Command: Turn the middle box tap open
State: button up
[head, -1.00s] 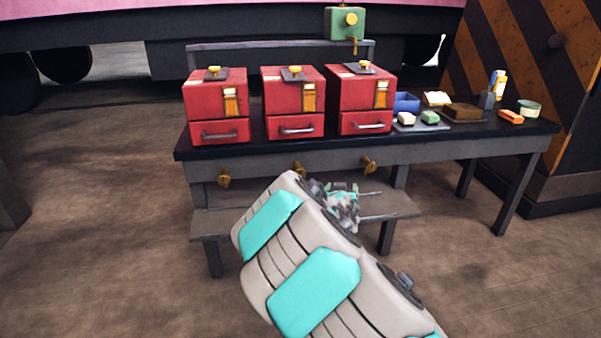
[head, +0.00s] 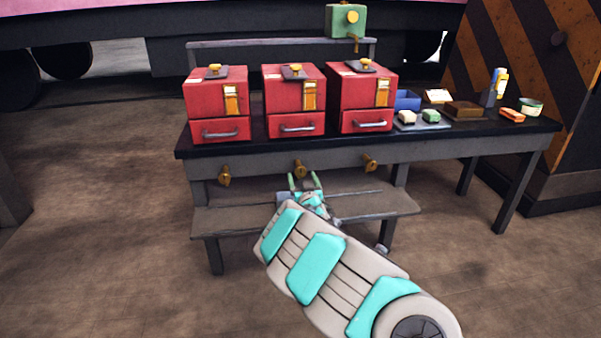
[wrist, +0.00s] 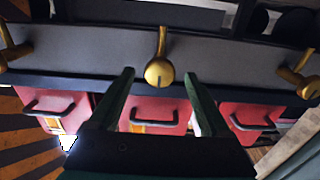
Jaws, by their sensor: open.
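Three brass taps sit in a row on the front rail under the red boxes. The middle tap (head: 300,168) is below the middle red box (head: 294,101); in the wrist view the middle tap (wrist: 158,72) shows its round knob and a narrow handle in line with the view's vertical. My gripper (head: 305,178) is open and empty, just in front of and slightly below the middle tap. In the wrist view its two green fingers (wrist: 160,80) stand on either side of the tap's knob, apart from it. How far short of it they are I cannot tell.
The left tap (head: 224,176) and right tap (head: 370,163) flank the middle one. A lower shelf (head: 240,222) lies under the bench near my arm. The dark benchtop (head: 480,135) holds small items on the right. A green box (head: 345,20) stands behind.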

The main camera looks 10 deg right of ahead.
aim_at(301, 173)
jog(key=shift+w+r, duration=0.1)
jog(key=shift+w, duration=1.65)
jog(key=shift+c, duration=0.3)
grip_shut()
